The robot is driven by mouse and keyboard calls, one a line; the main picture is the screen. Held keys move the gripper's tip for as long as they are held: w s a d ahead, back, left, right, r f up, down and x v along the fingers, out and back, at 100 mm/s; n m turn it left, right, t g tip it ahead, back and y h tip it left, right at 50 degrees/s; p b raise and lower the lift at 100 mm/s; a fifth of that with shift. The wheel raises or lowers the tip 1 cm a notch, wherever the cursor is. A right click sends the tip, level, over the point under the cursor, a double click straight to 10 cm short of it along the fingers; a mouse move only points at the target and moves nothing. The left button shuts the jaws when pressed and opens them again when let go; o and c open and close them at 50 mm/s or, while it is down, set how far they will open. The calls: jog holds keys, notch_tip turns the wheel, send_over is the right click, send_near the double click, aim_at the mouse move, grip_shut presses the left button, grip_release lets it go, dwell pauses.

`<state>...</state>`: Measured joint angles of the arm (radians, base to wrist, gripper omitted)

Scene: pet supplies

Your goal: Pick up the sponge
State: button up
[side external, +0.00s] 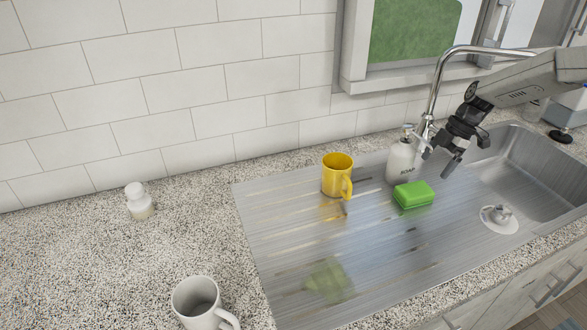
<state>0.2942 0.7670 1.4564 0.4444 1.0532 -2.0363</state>
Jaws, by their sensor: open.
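The sponge (414,194) is a bright green block lying on the steel drainboard (290,240), near the left edge of the sink basin. My gripper (437,166) is dark and comes in from the upper right. It appears above and a little to the right of the sponge, apart from it. Its fingers point down and to the left, open, with nothing visible between them. The sponge is in full view.
A white soap bottle (400,160) stands close behind the sponge, with a yellow mug (337,176) to its left. The tap (436,90) rises behind my gripper. The basin (535,165) lies right. The drainboard's front is clear. A white mug (199,303) stands front left.

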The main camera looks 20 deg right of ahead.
aim_at(419, 188)
jog(key=shift+x, duration=1.6)
jog(key=shift+d+f, duration=0.1)
jog(key=shift+f, duration=0.05)
jog(key=shift+x, duration=2.45)
jog(key=shift+s, duration=0.1)
jog(key=c, duration=0.9)
jog(key=shift+c, duration=0.2)
